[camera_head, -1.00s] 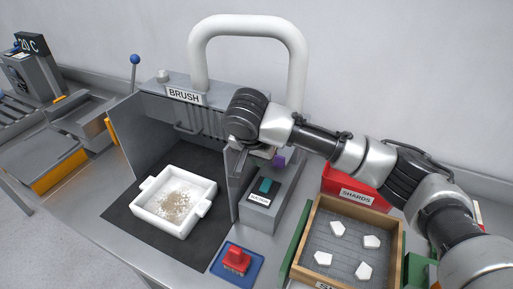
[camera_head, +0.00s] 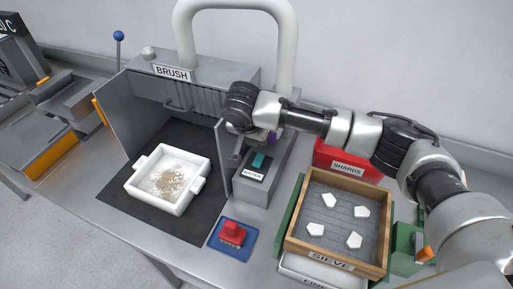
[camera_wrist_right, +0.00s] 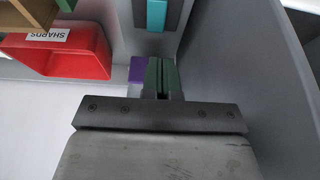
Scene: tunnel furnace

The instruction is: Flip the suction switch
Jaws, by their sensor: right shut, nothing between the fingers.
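The suction switch is a teal rocker (camera_head: 259,161) on a grey box with a label (camera_head: 253,175) that appears to read SUCTION, right of the brush booth. In the right wrist view the teal rocker (camera_wrist_right: 156,14) shows at the top, ahead of the fingers. My right gripper (camera_wrist_right: 163,66) is shut and empty, with its fingertips apart from the rocker in the picture. In the head view my right arm reaches in from the right and its wrist hangs behind the switch; the fingers are mostly hidden there. My left gripper is not in view.
A white tray (camera_head: 143,188) with brownish debris sits in the brush booth. A wooden sieve (camera_head: 288,242) with white pieces and a red shards bin (camera_head: 325,151) stand right. The booth's side wall (camera_head: 223,165) borders the switch box.

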